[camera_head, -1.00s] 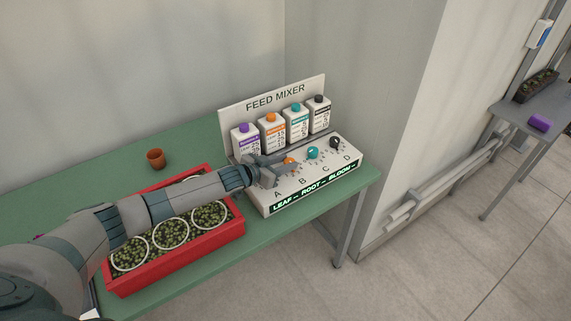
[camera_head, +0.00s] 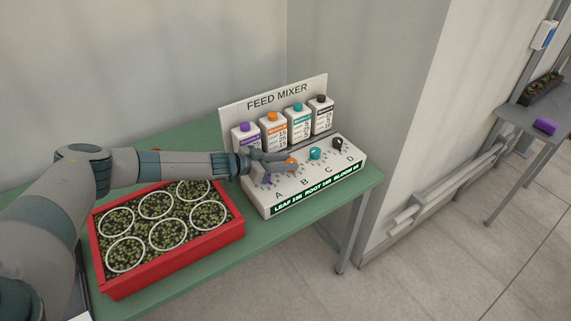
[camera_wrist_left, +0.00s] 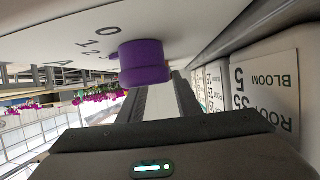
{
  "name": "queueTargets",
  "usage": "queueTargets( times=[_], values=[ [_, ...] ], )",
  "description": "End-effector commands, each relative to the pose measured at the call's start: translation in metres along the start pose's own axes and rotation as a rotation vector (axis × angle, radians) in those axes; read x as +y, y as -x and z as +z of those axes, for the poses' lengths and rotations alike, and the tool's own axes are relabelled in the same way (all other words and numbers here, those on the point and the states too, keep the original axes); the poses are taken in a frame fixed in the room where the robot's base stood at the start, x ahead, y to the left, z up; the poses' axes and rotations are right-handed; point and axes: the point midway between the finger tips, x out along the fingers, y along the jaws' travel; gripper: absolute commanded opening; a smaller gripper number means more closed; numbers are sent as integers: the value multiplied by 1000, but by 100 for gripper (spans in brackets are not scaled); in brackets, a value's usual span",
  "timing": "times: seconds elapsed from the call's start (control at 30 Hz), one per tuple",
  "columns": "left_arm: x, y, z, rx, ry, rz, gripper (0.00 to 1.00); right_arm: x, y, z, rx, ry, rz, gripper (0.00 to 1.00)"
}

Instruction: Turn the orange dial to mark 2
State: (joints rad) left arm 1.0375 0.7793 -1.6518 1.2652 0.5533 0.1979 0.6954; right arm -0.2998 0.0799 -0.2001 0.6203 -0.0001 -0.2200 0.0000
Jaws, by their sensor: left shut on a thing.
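The orange dial (camera_head: 291,161) is on the sloping top of the white feed mixer (camera_head: 258,196), above the letter B, between the purple dial and the teal dial (camera_head: 315,153). My left gripper (camera_head: 285,157) reaches in from the left and is shut on the orange dial. The dial's pointer and mark are too small to read. In the left wrist view the purple dial (camera_wrist_left: 145,62) stands close beside my fingers and hides their tips and the orange dial. My right gripper is not in view.
A black dial (camera_head: 338,144) is at the right end. Bottles, including an orange-capped one (camera_head: 273,133), stand behind the dials. The lit display (camera_head: 316,188) shows figures.

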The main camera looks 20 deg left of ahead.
Motion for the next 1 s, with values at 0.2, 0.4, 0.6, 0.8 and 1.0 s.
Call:
queueTargets(
  times=[0.2, 0.4, 0.6, 0.8, 1.0],
  values=[
    [-1, 0, -1, 1, -1, 1, 9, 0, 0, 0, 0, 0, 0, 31],
    [-1, 0, -1, 1, -1, 1, 9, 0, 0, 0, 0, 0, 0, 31],
    [-1, 0, -1, 1, -1, 2, 47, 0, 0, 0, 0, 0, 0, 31],
    [0, 1, -1, 0, -1, 2, 47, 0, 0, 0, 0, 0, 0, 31],
    [0, 9, -1, -1, 0, 2, 47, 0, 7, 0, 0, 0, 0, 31]
  ],
)
